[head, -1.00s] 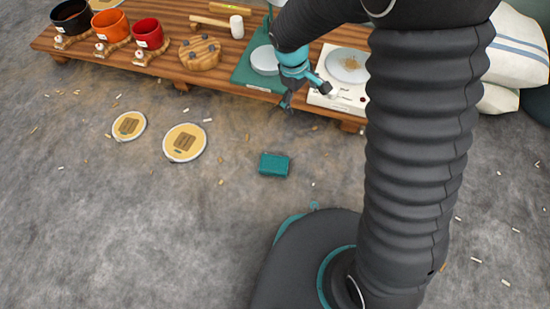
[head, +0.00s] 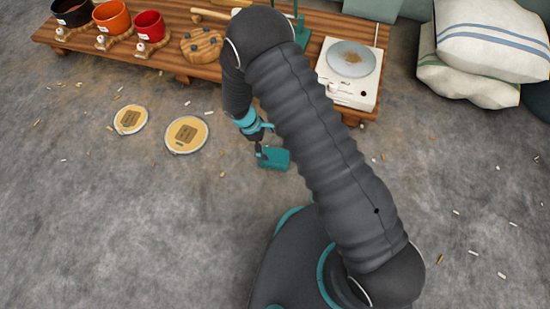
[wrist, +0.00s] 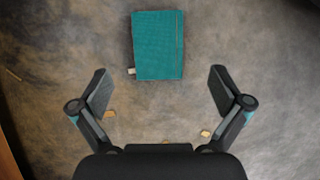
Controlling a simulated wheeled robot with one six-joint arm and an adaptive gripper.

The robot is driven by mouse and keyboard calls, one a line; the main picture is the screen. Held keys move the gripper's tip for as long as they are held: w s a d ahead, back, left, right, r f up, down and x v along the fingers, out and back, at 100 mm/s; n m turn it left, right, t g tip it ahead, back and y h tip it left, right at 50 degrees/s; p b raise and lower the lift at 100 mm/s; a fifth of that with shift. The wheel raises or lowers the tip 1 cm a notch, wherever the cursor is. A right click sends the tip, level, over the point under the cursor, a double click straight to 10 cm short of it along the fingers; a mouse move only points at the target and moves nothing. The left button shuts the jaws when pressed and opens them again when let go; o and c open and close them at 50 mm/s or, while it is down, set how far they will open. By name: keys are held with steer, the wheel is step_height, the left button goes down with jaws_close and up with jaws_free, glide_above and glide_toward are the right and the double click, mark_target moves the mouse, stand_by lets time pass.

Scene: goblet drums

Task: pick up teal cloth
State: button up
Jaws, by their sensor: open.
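The teal cloth (head: 274,158) lies folded on the grey floor, in front of the low wooden bench. In the wrist view the cloth (wrist: 158,45) is a flat teal rectangle with a small pale tag at its lower left corner. My gripper (head: 262,152) is beside and above the cloth in the head view, partly covering its left side. In the wrist view my gripper (wrist: 160,88) is open and empty, its fingers wide apart. The cloth shows beyond the fingertips, between their lines, with no finger seen touching it.
Two round tan discs, one nearer (head: 187,135) and one farther (head: 130,119), lie on the floor to the left. Cushions (head: 490,40) are piled at the upper right. Small chips litter the otherwise open floor.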

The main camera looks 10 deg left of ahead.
mark_target(277, 157)
steer(key=shift+b+x, duration=0.7)
steer(key=shift+x, duration=4.5)
steer(key=shift+w+a+f+b, duration=0.15)
steer(key=shift+a+f+b, duration=0.05)
steer(key=shift+f+b, duration=0.15)
steer(key=shift+r, duration=0.1)
steer(key=c, duration=1)
